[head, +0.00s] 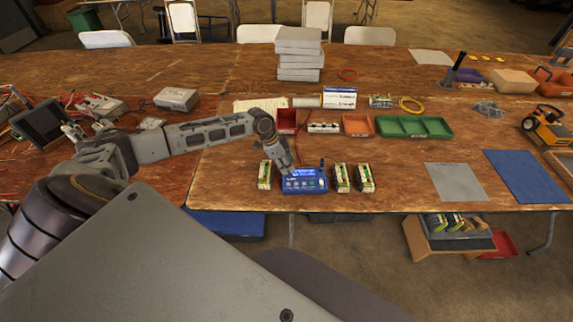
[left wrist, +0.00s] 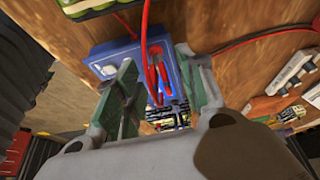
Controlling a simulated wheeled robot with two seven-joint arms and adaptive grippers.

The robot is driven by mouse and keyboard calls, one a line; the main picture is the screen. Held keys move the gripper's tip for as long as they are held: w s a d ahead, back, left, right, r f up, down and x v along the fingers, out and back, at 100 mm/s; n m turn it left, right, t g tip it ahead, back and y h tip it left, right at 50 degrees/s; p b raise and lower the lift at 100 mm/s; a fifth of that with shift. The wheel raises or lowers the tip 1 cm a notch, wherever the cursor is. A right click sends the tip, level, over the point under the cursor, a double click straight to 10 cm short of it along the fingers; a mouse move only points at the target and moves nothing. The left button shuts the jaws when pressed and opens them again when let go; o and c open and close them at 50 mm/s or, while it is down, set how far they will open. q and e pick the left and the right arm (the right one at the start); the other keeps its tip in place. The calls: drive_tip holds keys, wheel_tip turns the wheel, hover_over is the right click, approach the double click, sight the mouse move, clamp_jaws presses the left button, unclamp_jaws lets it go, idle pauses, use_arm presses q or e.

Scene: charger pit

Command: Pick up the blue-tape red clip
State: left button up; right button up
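A blue charger (head: 304,181) stands near the front edge of the wooden table; it also shows in the left wrist view (left wrist: 108,52). My left gripper (head: 287,168) is over its left part, pointing down. In the left wrist view, my left gripper (left wrist: 157,62) has its two green-padded fingers apart. A red clip (left wrist: 154,72) on red leads shows between them, against the charger. My right gripper is not in view.
Upright battery packs stand left (head: 265,175) and right (head: 342,178) of the charger, close to it. Behind are a red bin (head: 286,121), an orange tray (head: 358,126) and a green tray (head: 414,127). A grey mat (head: 455,182) lies right, with bare table before it.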

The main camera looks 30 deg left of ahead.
use_arm(q)
clamp_jaws()
idle(0.3)
drive_tip(key=shift+r, duration=0.15)
drive_tip(key=shift+r, duration=4.9)
